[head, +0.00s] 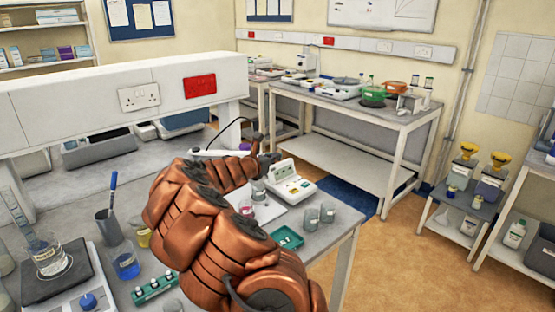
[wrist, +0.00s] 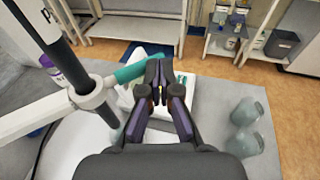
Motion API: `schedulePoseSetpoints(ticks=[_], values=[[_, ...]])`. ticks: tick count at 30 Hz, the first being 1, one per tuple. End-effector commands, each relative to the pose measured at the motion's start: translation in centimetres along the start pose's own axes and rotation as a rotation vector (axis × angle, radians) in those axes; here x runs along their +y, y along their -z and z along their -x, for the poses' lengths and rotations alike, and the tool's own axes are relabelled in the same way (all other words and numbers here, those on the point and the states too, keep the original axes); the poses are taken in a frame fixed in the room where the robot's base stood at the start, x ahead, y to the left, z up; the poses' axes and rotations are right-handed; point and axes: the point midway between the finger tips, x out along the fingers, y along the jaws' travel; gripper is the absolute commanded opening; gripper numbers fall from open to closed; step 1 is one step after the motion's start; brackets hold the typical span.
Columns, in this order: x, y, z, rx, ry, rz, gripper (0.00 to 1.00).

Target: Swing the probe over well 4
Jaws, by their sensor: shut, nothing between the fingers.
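The dark probe (wrist: 70,65) slants through the left of the wrist view, with a white label on its upper part. A white swing arm (wrist: 35,120) rings it and ends in a teal grip (wrist: 130,70). My gripper (wrist: 160,66) is shut and empty, its fingertips at the right end of the teal grip; I cannot tell if they touch. In the head view, my gripper (head: 268,159) is beside the probe (head: 257,137), left of the meter (head: 290,183). Well 4 cannot be made out; my arm hides part of the white board (head: 267,211) below.
A green tray (head: 289,238) lies near the front edge. A cable (head: 229,126) loops behind the probe.

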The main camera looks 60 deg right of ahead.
Motion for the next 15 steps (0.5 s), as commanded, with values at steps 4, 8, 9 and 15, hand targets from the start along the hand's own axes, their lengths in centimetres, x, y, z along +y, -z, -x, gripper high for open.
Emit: schedulePoseSetpoints(ticks=[4, 8, 9, 15], values=[[0.0, 0.0, 0.0, 0.0, 0.0, 0.0, 0.0], [-0.1, 0.0, 0.0, 0.0, 0.001, 0.0, 0.0], [-0.1, 0.0, 0.1, 0.0, 0.001, 0.0, 0.0], [-0.6, 0.0, 1.2, 0.0, 0.001, 0.002, 0.0]])
